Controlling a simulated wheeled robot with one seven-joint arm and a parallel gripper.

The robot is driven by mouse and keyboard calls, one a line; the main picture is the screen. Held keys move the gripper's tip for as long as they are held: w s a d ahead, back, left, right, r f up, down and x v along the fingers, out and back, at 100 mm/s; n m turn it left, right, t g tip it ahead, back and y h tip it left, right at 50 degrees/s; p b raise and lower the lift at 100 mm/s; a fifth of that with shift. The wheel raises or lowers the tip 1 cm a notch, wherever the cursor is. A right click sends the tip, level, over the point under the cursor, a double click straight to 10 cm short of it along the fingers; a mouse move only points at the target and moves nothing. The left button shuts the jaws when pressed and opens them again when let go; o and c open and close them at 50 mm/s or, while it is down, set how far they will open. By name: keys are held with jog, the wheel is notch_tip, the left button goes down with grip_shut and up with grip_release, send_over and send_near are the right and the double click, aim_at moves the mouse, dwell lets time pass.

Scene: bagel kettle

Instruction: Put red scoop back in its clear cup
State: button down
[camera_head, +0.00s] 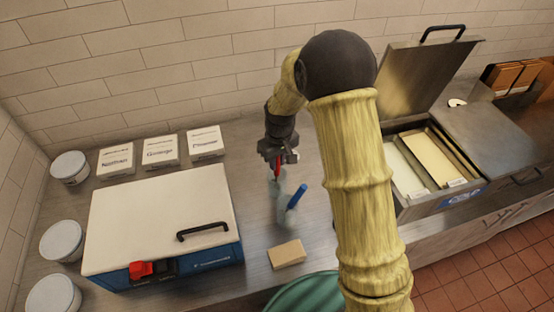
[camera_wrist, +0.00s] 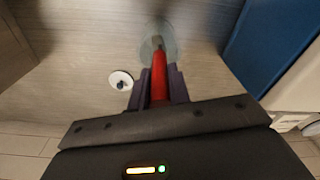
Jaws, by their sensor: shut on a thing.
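My gripper (camera_head: 278,158) is shut on the handle of the red scoop (camera_head: 277,172), which points down to the counter. In the wrist view the red handle (camera_wrist: 158,82) lies between the dark fingers (camera_wrist: 158,92). A clear cup (camera_head: 275,189) is right below the scoop; it shows as a pale round shape (camera_wrist: 150,44) beyond the handle in the wrist view. The scoop's lower end overlaps this cup; I cannot tell whether it is inside or above it. The scoop's far end is hard to make out.
A blue scoop (camera_head: 297,196) stands tilted in another clear cup (camera_head: 286,214) close in front. A tan block (camera_head: 287,254) lies nearer. A white-lidded blue box (camera_head: 160,215) is at left, an open metal bin (camera_head: 425,165) at right. A white disc (camera_wrist: 121,80) lies beside the gripper.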

jog(key=c, duration=1.2)
grip_release()
jog(key=shift+c, duration=0.2)
notch_tip(320, 180, up, 17)
jog(key=s+b, duration=0.1)
jog(key=b, duration=0.2)
jog(key=shift+d+r, duration=0.2)
jog(key=shift+d, duration=0.2)
jog(key=s+d+f+m+t, duration=0.1)
jog(key=s+d+f+m, duration=0.2)
jog(key=s+d+f, duration=0.2)
jog(key=s+d+f+m+t, duration=0.1)
jog(key=s+d+f+m, duration=0.3)
jog(key=s+d, duration=0.5)
jog(key=s+f, duration=0.1)
jog(key=s, duration=0.2)
jog(key=shift+s+d, duration=0.3)
jog(key=shift+s, duration=0.05)
jog(key=shift+f, duration=0.1)
